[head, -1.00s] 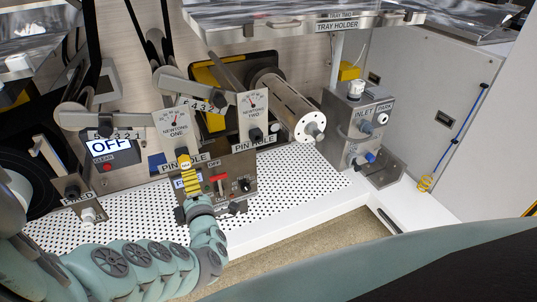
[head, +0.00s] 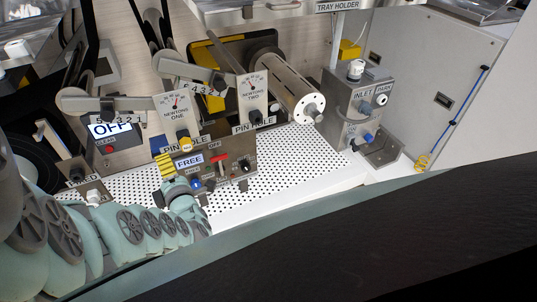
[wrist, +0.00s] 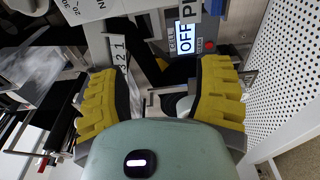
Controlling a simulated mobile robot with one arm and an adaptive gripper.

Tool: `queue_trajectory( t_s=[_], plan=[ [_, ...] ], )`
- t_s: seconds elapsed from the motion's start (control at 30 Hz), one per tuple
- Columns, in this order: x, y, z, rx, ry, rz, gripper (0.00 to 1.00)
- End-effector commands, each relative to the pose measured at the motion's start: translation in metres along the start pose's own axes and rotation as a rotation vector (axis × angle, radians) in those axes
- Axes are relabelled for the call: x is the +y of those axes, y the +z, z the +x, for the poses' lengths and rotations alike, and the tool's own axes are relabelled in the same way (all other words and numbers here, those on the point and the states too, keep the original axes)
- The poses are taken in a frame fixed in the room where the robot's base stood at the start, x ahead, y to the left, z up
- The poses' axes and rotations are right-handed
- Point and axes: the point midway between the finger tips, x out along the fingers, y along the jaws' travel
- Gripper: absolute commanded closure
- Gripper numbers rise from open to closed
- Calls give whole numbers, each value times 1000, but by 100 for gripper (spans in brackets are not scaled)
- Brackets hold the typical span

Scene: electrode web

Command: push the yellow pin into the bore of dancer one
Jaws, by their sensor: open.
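A yellow round pin head (head: 186,144) shows at the lower end of the NEWTONS ONE dial plate (head: 175,112), just above the PIN HOLE label. How deep it sits is hard to tell. The dancer one arm (head: 110,102), a grey bar with numbers, reaches left from that plate. My gripper (head: 165,166) is just below and left of the pin head, apart from it, beside the FREE display. Its yellow fingers also show in the wrist view (wrist: 150,95), spread apart with no pin between them. The bore itself is hidden.
The control box (head: 228,162) with a red lever and knobs is right of my gripper. The NEWTONS TWO plate (head: 252,92) has a black knob. An OFF display (head: 111,128) is at left. The perforated white table (head: 290,165) is clear to the right.

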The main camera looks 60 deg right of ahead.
Motion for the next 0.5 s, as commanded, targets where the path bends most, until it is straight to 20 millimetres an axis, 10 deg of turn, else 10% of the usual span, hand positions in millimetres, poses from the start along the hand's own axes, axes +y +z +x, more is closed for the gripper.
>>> queue_trajectory(
  t_s=[0.5],
  plan=[
    [6,-18,5,36,5,-6,35]
  ],
)
